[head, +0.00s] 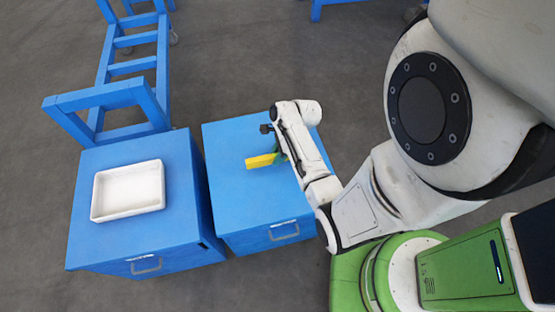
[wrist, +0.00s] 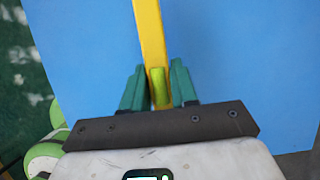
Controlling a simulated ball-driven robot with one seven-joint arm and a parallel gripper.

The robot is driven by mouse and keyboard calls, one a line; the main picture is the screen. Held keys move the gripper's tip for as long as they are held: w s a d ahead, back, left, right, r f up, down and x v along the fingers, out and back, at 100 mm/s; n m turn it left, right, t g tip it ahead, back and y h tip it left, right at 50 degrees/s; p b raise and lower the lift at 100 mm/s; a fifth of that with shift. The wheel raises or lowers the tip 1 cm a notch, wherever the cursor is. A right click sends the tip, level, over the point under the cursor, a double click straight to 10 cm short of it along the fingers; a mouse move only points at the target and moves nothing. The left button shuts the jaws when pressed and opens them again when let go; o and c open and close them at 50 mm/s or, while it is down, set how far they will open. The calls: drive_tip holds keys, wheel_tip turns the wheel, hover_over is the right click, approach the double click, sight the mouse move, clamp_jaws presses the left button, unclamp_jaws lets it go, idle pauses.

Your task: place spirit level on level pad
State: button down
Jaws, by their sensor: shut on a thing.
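The yellow spirit level (head: 261,160) is over the right blue cabinet's top, and its end points left from my gripper (head: 280,153). In the wrist view the level (wrist: 149,30) runs up from between the two green fingers of my gripper (wrist: 158,84), with a yellow-green vial showing between them. My gripper is shut on the level. I cannot tell whether the level touches the blue top or hangs just above it. I make out no level pad in either view; my arm covers part of the right cabinet's top.
The right blue cabinet (head: 228,187) has bare room on its left and front. A left blue cabinet (head: 92,240) carries a white tray (head: 128,208) that looks empty. A narrow gap parts the cabinets. A blue frame (head: 133,90) stands behind the left one.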

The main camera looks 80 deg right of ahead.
drive_tip(key=shift+f, duration=1.45)
drive_tip(key=shift+f, duration=0.15)
drive_tip(key=c, duration=0.9)
unclamp_jaws()
